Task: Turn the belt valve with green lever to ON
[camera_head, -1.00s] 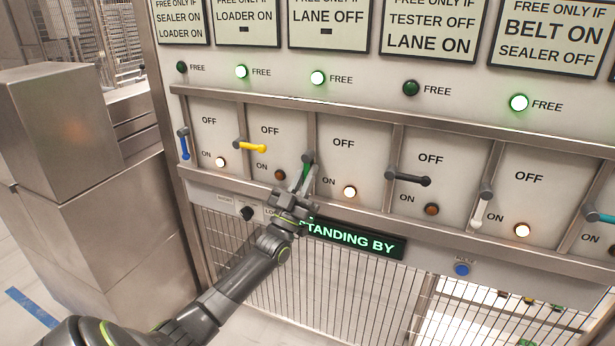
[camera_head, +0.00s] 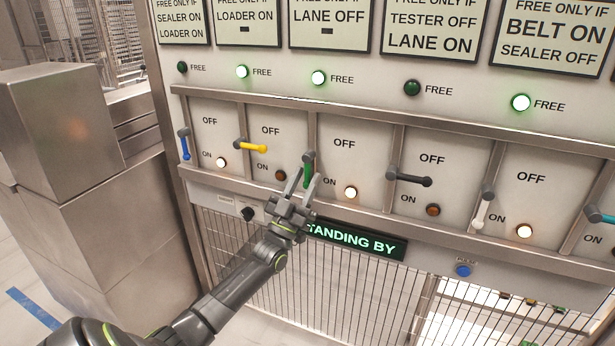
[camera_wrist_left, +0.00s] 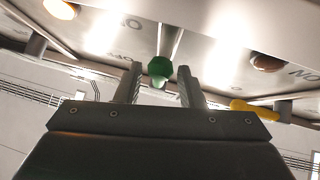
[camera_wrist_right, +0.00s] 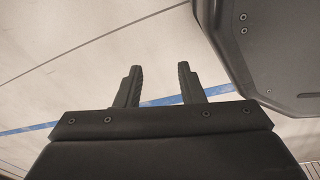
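The green lever (camera_head: 308,174) hangs down from its pivot on the panel, and the lamp (camera_head: 350,192) by ON to its right is lit. Its green tip (camera_wrist_left: 160,70) shows in the left wrist view. My left gripper (camera_head: 304,179) is just below and in front of the green lever. Its fingers are apart, one on each side of the lever's tip, with gaps showing in the left wrist view. My right gripper (camera_wrist_right: 157,72) shows only in its own wrist view, open and empty above a pale floor.
A yellow lever (camera_head: 252,147) points right, left of the green one. A black lever (camera_head: 412,180) points right, and blue (camera_head: 185,147) and white (camera_head: 481,212) levers hang down. A display (camera_head: 355,240) reading STANDING BY sits below. Metal ribs divide the panels.

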